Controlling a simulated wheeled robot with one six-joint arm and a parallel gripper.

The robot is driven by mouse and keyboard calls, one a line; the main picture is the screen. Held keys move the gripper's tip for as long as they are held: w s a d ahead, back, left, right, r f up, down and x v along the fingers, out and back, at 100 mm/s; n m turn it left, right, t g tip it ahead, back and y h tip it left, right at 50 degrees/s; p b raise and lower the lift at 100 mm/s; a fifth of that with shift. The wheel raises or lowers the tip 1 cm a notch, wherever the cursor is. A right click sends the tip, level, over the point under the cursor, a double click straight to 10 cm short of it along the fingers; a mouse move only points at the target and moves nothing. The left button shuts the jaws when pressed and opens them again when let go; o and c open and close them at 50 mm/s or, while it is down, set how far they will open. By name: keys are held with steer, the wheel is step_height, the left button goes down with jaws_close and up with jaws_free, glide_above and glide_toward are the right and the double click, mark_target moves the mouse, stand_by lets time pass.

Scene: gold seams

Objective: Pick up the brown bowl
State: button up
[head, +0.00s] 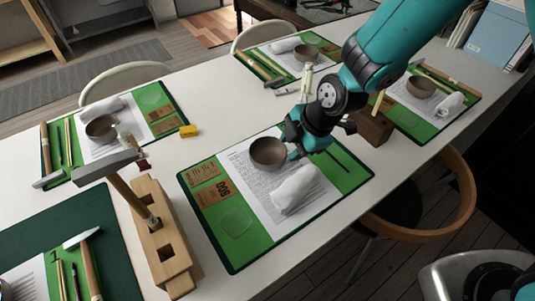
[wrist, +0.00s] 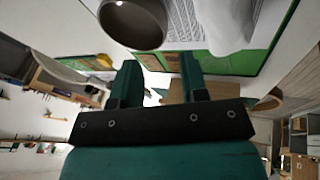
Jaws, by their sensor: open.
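A round brown bowl (head: 267,154) sits on the near green mat, on a printed sheet. My gripper (head: 293,145) is just right of this bowl in the head view, and its fingertips are partly hidden. In the wrist view the bowl (wrist: 132,24) is at the top, beyond the fingertips. My gripper (wrist: 160,68) is open there, with nothing between its fingers. Similar brown bowls stand on other mats: one at the left (head: 102,128), one at the back (head: 306,53) and one at the right (head: 420,87).
A white rolled cloth (head: 297,190) lies close to the near bowl on the green mat (head: 262,243). A wooden block stand with a hammer (head: 165,240) is at the left front. A dark wooden block (head: 371,127) is right of my gripper. A yellow piece (head: 188,131) lies on the white table.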

mark_target(268, 156)
steer(key=p+x, duration=0.1)
steer(key=x, duration=0.8)
steer(key=shift+w+a+f, duration=0.15)
steer(key=shift+a+f, duration=0.1)
jaws_close()
